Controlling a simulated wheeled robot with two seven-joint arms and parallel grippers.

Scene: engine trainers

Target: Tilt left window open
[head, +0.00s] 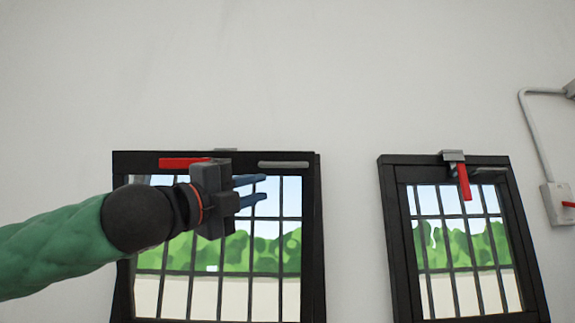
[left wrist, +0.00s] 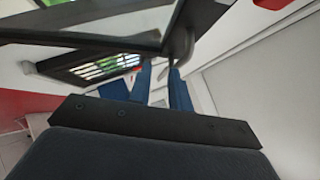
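The left window (head: 311,240) has a black frame and a barred pane with greenery behind it. Its red handle (head: 183,163) lies level at the top left, partly hidden by my gripper. A grey bar (head: 284,164) is at its top right. The sash top appears to lean out from the frame. My left gripper (head: 258,190) is in front of the upper pane, its blue fingers apart and pointing right, below the grey bar. In the left wrist view, a grey curved piece (left wrist: 183,48) reaches toward the fingers; contact is unclear. My right gripper is out of view.
A second black window (head: 388,240) stands to the right, its red handle (head: 464,182) hanging down. A grey switch box (head: 557,204) with a conduit is on the far right wall. The wall between the windows is bare.

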